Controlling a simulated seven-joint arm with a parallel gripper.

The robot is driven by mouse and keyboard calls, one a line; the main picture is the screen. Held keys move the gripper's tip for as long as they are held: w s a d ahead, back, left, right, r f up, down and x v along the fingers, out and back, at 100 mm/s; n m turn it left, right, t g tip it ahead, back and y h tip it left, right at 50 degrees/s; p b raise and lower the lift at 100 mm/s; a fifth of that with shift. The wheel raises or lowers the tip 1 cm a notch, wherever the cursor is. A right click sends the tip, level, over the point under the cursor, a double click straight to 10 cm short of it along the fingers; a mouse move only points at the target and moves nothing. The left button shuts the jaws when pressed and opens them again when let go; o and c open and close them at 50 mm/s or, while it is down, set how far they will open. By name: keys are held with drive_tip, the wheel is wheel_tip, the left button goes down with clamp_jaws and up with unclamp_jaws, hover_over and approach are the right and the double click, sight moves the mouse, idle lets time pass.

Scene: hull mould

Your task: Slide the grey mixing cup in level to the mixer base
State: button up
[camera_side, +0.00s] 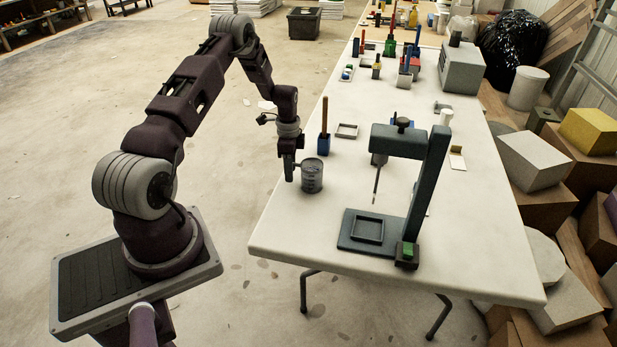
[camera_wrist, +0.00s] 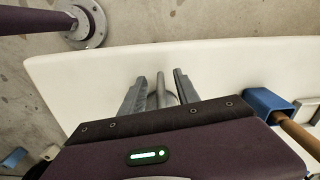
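The grey mixing cup (camera_side: 312,176) stands upright on the white table, near its left edge in the side view. My gripper (camera_side: 289,174) points down at the cup's left side, low over the table. In the wrist view my gripper's fingers (camera_wrist: 159,84) are apart, with a grey curved piece, seemingly the cup's handle (camera_wrist: 160,80), between them; I see no clear grip on it. The rest of the cup is hidden there. The mixer base (camera_side: 348,237), a dark plate with a raised square frame, lies to the cup's right and nearer the camera.
The mixer's column (camera_side: 428,180) and overhead arm carry a thin stirring shaft (camera_side: 376,185) above the base. A blue holder (camera_side: 323,146) with a brown stick stands behind the cup, and a small grey tray (camera_side: 347,131) lies beyond. The table between cup and base is clear.

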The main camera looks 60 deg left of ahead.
clamp_jaws()
idle(1.3)
